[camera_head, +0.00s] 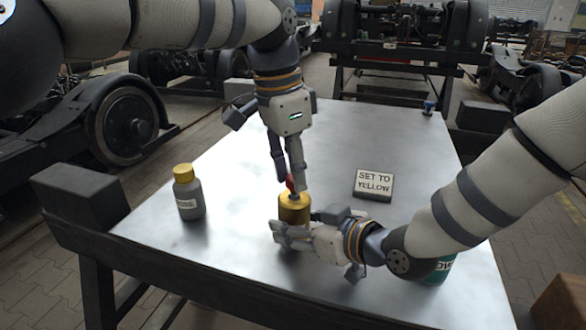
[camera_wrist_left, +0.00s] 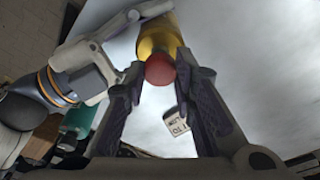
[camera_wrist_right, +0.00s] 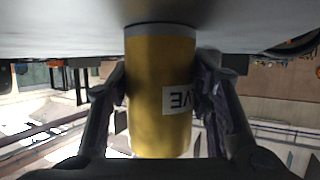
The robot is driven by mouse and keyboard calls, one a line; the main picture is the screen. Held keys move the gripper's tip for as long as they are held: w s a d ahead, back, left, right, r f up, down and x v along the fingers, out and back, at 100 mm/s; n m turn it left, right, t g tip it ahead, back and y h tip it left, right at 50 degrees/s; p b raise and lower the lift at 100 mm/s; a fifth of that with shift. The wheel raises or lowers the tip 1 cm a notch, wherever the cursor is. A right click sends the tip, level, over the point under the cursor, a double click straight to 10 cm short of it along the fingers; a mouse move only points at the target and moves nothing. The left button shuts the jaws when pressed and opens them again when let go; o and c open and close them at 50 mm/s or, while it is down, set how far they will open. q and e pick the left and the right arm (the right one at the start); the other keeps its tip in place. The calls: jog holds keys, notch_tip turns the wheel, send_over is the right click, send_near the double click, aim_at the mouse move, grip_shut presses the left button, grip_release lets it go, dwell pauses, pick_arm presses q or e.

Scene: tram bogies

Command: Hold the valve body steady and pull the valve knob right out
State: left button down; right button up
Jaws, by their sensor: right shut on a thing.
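The valve body (camera_head: 294,209) is a yellow cylinder standing upright on the metal table. In the right wrist view (camera_wrist_right: 158,95) it shows a white label and sits between the fingers. My right gripper (camera_head: 296,226) is shut on the valve body, low on its sides. The red valve knob (camera_wrist_left: 160,69) is at the top of the body, partly hidden by fingers in the head view. My left gripper (camera_head: 290,183) points down from above. Its fingers are open on either side of the knob, very close to it; I cannot tell whether they touch it.
A grey bottle with a yellow cap (camera_head: 188,193) stands left on the table (camera_head: 236,262). A "SET TO YELLOW" sign (camera_head: 373,184) lies right of the valve. A teal container (camera_head: 439,270) is partly behind my right arm. A small blue item (camera_head: 429,107) stands at the far right edge.

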aim_at(287, 179)
pick_arm(q)
jog(key=shift+r, duration=0.1)
dwell(0.3)
jog(key=shift+r, duration=1.45)
jog(key=c, duration=1.3)
grip_release()
jog(key=r, duration=0.5)
jog(key=a+r, duration=0.1)
jog(key=r, duration=0.1)
jog(key=shift+s+r, duration=0.2)
jog(key=shift+s, duration=0.05)
